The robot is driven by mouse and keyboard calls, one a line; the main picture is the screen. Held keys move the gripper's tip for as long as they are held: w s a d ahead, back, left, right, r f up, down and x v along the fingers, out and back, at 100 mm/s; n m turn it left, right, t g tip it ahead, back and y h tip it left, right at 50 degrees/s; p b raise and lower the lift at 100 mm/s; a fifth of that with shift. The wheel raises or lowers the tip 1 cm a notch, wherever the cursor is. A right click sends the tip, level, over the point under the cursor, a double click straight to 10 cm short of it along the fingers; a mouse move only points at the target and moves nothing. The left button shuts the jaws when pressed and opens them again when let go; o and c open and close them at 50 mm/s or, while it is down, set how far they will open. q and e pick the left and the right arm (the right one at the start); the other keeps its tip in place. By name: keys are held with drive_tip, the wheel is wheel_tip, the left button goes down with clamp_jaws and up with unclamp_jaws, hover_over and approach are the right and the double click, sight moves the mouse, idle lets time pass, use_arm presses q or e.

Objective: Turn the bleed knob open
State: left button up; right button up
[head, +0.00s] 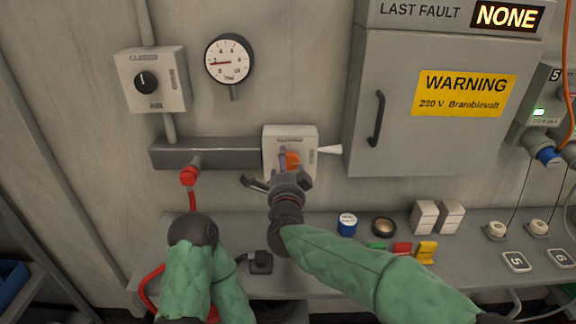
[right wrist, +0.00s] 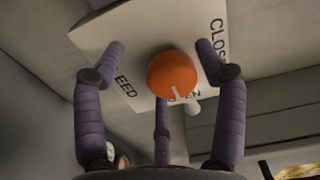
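The bleed knob is an orange round knob (head: 292,160) on a pale square plate (head: 305,134) on the wall, partly hidden by my right gripper. In the right wrist view the knob (right wrist: 172,73) sits between the spread fingers, with visible gaps. The plate (right wrist: 120,30) there shows part of "BLEED", "CLOS" at right and "EN" below the knob. A pale mark on the knob's lower edge lies beside "EN"; its exact direction is hard to tell. My right gripper (head: 277,182) is open in front of the knob. My left arm shows at lower left; its gripper is out of sight.
Another plate with a black knob (head: 146,82) and a round gauge (head: 229,61) are above left. A grey cabinet (head: 390,120) stands close right, a white cone (head: 329,150) between. A red hose fitting (head: 189,176) hangs left. The shelf (head: 325,275) below holds small items.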

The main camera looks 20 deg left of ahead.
drive_tip(key=shift+d+r, duration=0.2)
drive_tip(key=shift+d, duration=0.05)
drive_tip(key=shift+s+d+r, duration=0.1)
drive_tip(key=shift+s, duration=0.2)
drive_tip(key=v, duration=1.1)
drive_tip(key=shift+s+f, duration=0.2)
